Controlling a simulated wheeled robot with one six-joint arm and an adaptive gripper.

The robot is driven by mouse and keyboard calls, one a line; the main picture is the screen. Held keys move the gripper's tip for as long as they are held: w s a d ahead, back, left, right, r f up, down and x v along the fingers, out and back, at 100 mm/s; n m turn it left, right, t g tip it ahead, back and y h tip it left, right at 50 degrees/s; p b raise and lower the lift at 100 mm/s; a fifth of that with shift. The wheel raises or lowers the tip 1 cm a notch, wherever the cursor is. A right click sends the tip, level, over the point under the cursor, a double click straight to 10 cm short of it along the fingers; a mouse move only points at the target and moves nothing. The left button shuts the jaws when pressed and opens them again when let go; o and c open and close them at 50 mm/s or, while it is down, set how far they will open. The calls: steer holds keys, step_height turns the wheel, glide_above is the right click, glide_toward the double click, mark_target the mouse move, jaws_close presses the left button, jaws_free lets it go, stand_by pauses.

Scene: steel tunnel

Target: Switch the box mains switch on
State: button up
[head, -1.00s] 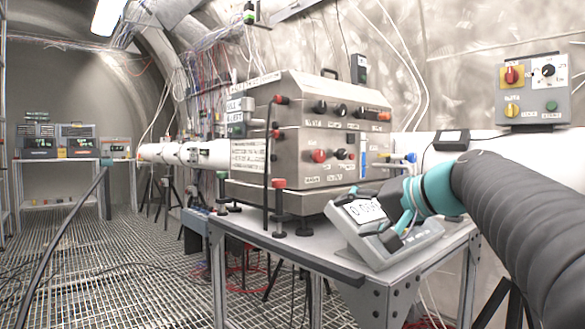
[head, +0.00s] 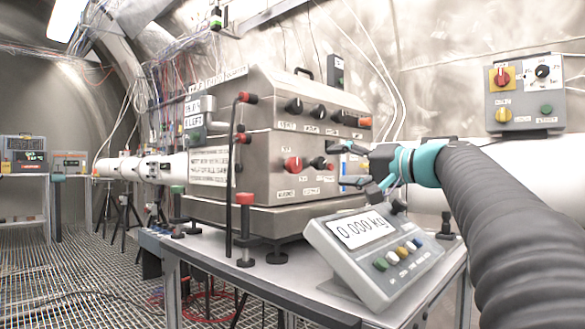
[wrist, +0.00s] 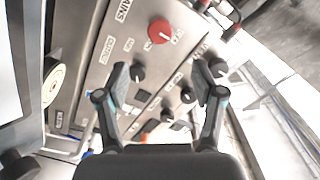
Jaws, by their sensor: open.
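The steel box (head: 262,150) stands on the table with labelled knobs on its front panel. A red rotary knob (head: 292,164) with a white pointer mark sits at the panel's lower left; in the wrist view it is the red knob (wrist: 160,32), near a label partly reading "AINS". I cannot tell surely which label belongs to it. My gripper (head: 345,163) is open and empty at the right of the panel. In the wrist view my gripper (wrist: 162,80) has its fingers spread, with the red knob beyond and between the tips. Black knobs show near both fingertips.
A scale (head: 375,250) reading 0.000 kg stands at the table's front right, below my arm. A red-topped post (head: 245,225) stands in front of the box. A wall control box (head: 525,95) with red and yellow switches hangs at right.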

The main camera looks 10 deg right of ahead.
mark_target(297, 165)
steer(key=p+x, duration=0.1)
steer(key=x, duration=1.2)
steer(key=shift+w+a, duration=0.15)
steer(key=c, duration=1.2)
